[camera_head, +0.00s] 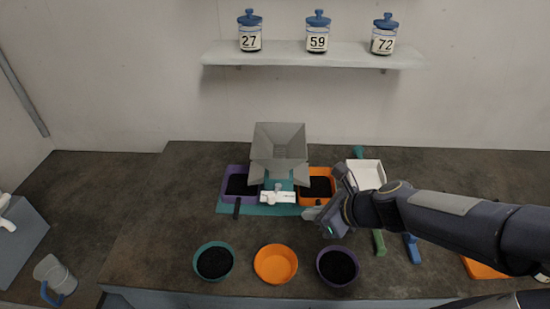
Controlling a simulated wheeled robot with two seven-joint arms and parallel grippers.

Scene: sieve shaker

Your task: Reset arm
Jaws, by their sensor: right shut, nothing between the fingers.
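My right arm reaches in from the right in the head view. My right gripper (314,219) is shut and empty, above the counter in front of the orange bin (331,173). The sieve shaker, with a grey square hopper (279,146) and a white part (278,197) below it, stands on a teal base (262,210). A purple bin (229,193) with dark grains is at its left and the orange bin with dark grains at its right. My left gripper is not in view.
A teal bowl (213,262), an orange bowl (276,264) and a purple bowl (338,267) stand along the front; the orange one looks empty. A white box (367,170), green tool (379,242) and blue tool (412,248) lie near my arm. Numbered jars stand on a shelf (300,54).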

